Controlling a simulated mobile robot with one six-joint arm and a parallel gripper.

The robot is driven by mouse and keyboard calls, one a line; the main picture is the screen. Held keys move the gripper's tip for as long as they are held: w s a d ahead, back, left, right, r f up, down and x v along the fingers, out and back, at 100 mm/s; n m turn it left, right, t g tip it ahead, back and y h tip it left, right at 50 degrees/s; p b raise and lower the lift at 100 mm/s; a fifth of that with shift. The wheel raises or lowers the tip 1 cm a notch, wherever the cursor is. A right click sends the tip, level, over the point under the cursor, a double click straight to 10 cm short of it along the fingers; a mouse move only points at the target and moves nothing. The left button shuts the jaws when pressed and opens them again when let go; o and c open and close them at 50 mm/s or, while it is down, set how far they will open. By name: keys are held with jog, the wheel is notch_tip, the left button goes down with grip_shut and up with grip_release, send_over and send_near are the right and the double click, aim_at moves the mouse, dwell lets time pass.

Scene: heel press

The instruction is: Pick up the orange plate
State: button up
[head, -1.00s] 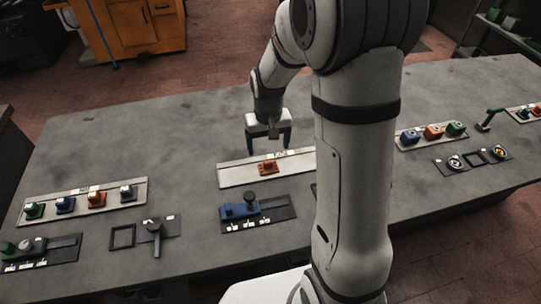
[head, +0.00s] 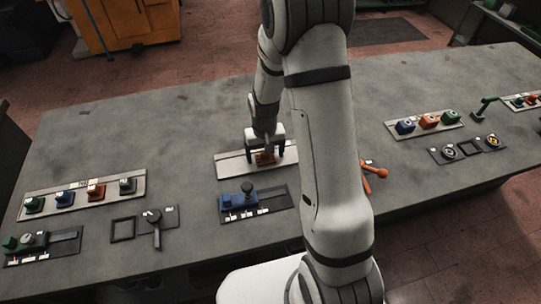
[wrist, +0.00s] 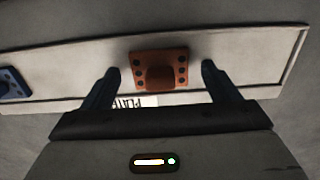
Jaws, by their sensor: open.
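The orange plate (wrist: 160,69) is a small block with dark holes along both sides and a raised middle knob. It lies on a pale tray (wrist: 228,50) in the wrist view. In the head view the plate (head: 266,158) sits near the middle of the pale tray (head: 230,166), partly hidden by my gripper. My gripper (wrist: 160,72) is open, with one finger on each side of the plate and a gap on both sides. In the head view my gripper (head: 264,150) is low over the tray.
A blue part (wrist: 14,83) lies at the left of the tray in the wrist view. An orange lever (head: 375,170) is at right. Another tray (head: 66,203) with several blocks lies at left.

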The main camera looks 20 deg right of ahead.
jog(key=shift+c, duration=0.3)
jog(key=c, duration=1.1)
jog(key=shift+c, duration=0.2)
